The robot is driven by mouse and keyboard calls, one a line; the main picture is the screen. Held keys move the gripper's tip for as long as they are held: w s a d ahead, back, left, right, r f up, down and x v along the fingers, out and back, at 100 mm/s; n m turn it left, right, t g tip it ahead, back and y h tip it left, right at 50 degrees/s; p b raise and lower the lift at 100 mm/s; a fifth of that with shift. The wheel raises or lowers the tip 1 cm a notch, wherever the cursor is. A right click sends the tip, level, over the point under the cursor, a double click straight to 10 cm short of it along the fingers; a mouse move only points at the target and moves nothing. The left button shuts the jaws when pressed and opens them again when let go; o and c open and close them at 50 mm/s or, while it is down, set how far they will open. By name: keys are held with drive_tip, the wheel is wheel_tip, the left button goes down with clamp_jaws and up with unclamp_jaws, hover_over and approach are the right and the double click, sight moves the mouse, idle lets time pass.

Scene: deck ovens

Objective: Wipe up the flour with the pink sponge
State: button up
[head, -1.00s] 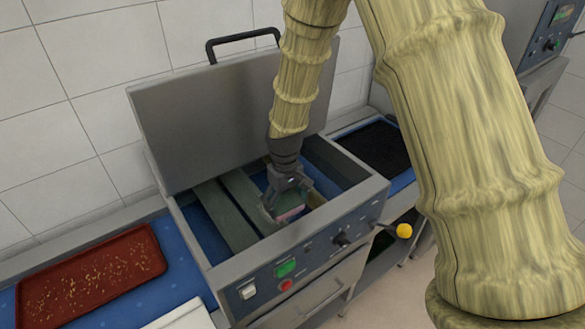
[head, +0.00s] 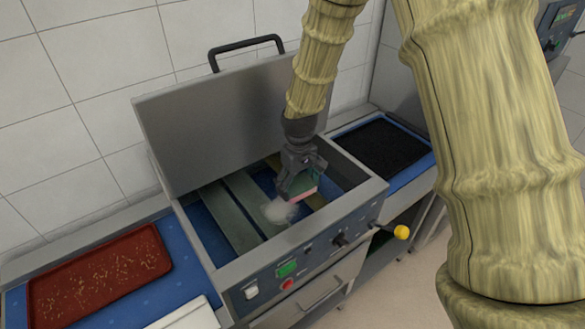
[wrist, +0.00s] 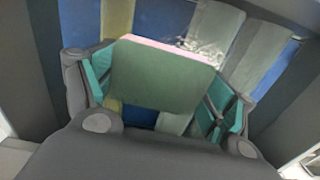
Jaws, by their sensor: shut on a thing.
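My gripper (head: 297,190) is shut on the pink sponge (head: 305,188), inside the open oven well. In the wrist view the sponge (wrist: 163,82) sits between the teal-padded fingers, with a green face towards the camera and a pink edge beyond. A whitish patch of flour (head: 279,210) lies on a grey-green strip just left of and in front of the sponge. Flour specks (wrist: 205,48) also show past the sponge's far edge in the wrist view. I cannot tell whether the sponge touches the surface.
The oven's lid (head: 225,120) stands raised behind the well. A red speckled tray (head: 98,275) lies on the blue counter at left, beside a white item (head: 188,314). A dark tray (head: 383,147) is at right. A yellow knob (head: 401,232) sticks out in front.

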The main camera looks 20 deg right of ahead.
drive_tip(key=shift+s+r+p, duration=0.15)
drive_tip(key=shift+r+p, duration=0.45)
drive_tip(key=shift+r, duration=0.65)
drive_tip(key=shift+f, duration=0.1)
drive_tip(key=shift+r, duration=0.2)
